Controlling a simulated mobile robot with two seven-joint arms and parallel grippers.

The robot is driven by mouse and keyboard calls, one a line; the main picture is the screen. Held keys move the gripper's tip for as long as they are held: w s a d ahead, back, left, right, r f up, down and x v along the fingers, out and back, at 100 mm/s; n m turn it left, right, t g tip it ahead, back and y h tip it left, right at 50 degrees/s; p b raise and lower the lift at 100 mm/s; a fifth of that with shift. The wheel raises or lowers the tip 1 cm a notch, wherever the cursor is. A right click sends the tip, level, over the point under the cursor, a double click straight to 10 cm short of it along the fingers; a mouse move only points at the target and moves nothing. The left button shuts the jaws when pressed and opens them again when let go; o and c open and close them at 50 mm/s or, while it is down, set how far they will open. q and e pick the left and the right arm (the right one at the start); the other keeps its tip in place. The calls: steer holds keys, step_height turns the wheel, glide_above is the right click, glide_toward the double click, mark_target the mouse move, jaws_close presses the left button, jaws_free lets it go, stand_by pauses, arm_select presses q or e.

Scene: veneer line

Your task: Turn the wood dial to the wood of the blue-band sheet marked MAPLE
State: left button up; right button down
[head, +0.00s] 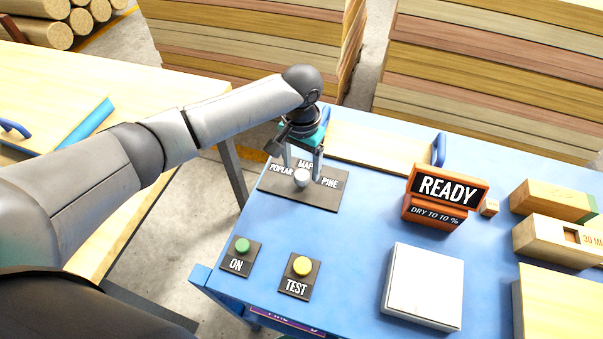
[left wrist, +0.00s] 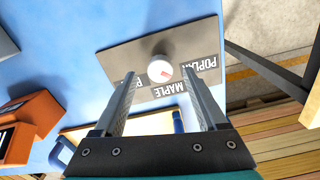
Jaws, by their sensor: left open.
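The wood dial is a pale round knob (head: 302,178) on a dark plate (head: 320,197) lettered POPLAR, MAPLE and PINE, on the blue table. My left gripper (head: 303,168) is open above the plate. Its fingertips (left wrist: 158,78) stand on either side of the knob, without visible contact. A light wood sheet (head: 50,132) with a blue band lies on the left table; no lettering shows on it. My right gripper is out of view.
A green ON button (head: 242,245) and yellow TEST button (head: 302,265) sit nearer the front. An orange READY sign (head: 447,190) stands right of the dial. A white box (head: 424,286) and wooden blocks (head: 552,200) are farther right. A pale sheet (head: 375,145) lies behind the dial.

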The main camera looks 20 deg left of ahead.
mark_target(301, 175)
arm_select(q)
steer(key=shift+f, duration=1.6)
jaws_close()
